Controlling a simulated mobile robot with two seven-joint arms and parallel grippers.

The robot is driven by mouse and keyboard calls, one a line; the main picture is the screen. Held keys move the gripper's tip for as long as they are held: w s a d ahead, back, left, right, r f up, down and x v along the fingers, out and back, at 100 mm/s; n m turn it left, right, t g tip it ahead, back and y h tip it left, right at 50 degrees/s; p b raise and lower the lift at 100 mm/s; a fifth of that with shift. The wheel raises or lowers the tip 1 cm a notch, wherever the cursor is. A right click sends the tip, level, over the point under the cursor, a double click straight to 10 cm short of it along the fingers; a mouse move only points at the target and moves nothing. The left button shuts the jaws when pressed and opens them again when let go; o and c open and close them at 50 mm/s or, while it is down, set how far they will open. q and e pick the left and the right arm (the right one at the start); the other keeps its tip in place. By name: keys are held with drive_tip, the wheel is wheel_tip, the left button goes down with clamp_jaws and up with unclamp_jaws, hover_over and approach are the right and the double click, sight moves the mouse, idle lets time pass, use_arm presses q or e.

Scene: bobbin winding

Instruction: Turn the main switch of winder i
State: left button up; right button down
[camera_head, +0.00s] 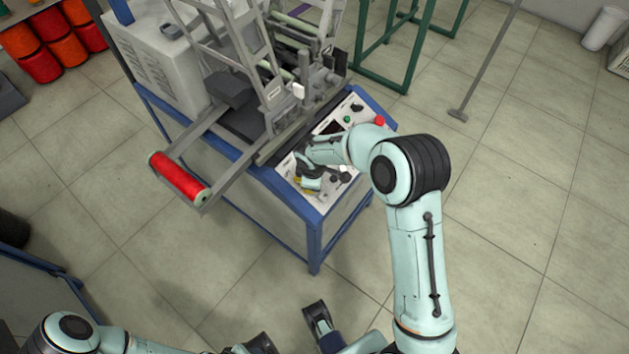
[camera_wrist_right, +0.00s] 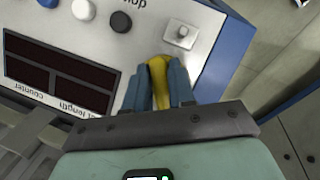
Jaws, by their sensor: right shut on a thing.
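The winder's sloped control panel (camera_head: 331,131) faces me on a blue frame. My right gripper (camera_head: 308,180) is at the near end of this panel. In the right wrist view, my right gripper (camera_wrist_right: 161,80) is shut on a yellow switch (camera_wrist_right: 158,72), which I take to be the main switch. The fingers hide most of the switch, so its turn angle is unclear. What looks like my left gripper (camera_head: 320,320) is low in the head view, away from the winder; its jaws are not clear.
By the switch are a black button (camera_wrist_right: 121,21), a white button (camera_wrist_right: 83,9), a metal toggle (camera_wrist_right: 181,36) and a dark counter display (camera_wrist_right: 57,73). A red emergency button (camera_head: 380,121) is at the far end. A red bobbin (camera_head: 180,176) sticks out left.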

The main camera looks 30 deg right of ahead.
idle(0.4)
drive_tip(key=c, duration=1)
unclamp_jaws()
drive_tip(key=shift+c, duration=0.2)
drive_tip(key=p+v, duration=0.2)
drive_tip(key=v, duration=1.1)
drive_tip(key=shift+r, duration=0.25)
drive_tip(key=shift+s, duration=0.15)
drive_tip(key=s+a+f+m+g+y+p, duration=0.1)
drive_tip(key=s+a+f+m+y+p, duration=0.3)
drive_tip(key=f, duration=0.6)
drive_tip(key=s+a+f+m+g+p, duration=0.1)
drive_tip(key=s+f+m, duration=0.4)
drive_tip(key=s, duration=0.7)
drive_tip(key=s+a+f+m+y+p, duration=0.1)
drive_tip(key=s+a+f+m+p, duration=0.3)
drive_tip(key=s, duration=0.7)
wheel_tip(320, 180, down, 3)
drive_tip(key=a+m, duration=0.1)
drive_tip(key=a, duration=0.1)
drive_tip(key=shift+s+a+g, duration=0.35)
drive_tip(key=shift+s+g, duration=0.05)
